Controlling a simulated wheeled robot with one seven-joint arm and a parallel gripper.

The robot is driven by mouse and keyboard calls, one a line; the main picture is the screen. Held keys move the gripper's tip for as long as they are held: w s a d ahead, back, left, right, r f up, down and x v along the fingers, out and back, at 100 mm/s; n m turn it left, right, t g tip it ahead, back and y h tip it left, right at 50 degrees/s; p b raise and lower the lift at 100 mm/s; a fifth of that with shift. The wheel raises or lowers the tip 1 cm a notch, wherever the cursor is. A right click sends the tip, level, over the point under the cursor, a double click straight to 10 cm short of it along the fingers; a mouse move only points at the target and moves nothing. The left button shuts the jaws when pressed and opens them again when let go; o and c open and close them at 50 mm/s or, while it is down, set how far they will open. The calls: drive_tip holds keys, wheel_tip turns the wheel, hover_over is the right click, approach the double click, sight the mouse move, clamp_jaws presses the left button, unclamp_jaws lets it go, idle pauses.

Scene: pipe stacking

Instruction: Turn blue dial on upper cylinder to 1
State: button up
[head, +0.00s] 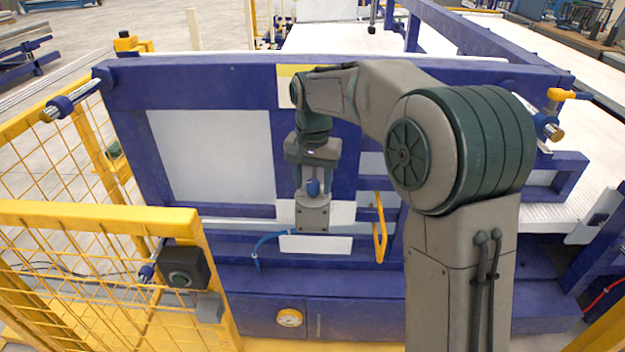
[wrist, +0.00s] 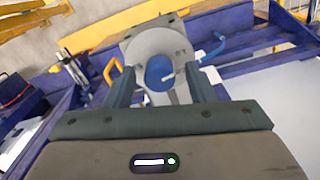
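The blue dial (head: 313,187) sits on a grey plate (head: 313,219) on the blue machine frame. In the wrist view the blue dial (wrist: 158,72) has a short white mark pointing to the right and slightly up. The round grey face (wrist: 160,42) lies behind it; no numbers are readable. My gripper (wrist: 160,82) is open, with its two fingers on either side of the dial and a gap at each side. In the head view my gripper (head: 313,188) reaches down over the dial. Whether the fingers touch the grey plate cannot be told.
A yellow handle (head: 380,228) stands right of the plate, and a curved blue handle (head: 268,243) is to its left. Yellow mesh fencing (head: 100,260) with a dark box (head: 183,267) fills the left. A round gauge (head: 289,318) is below.

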sight(313, 182)
drive_tip(key=shift+r, duration=0.1)
wheel_tip(313, 182, up, 14)
drive_tip(key=shift+f, duration=0.2)
idle(0.5)
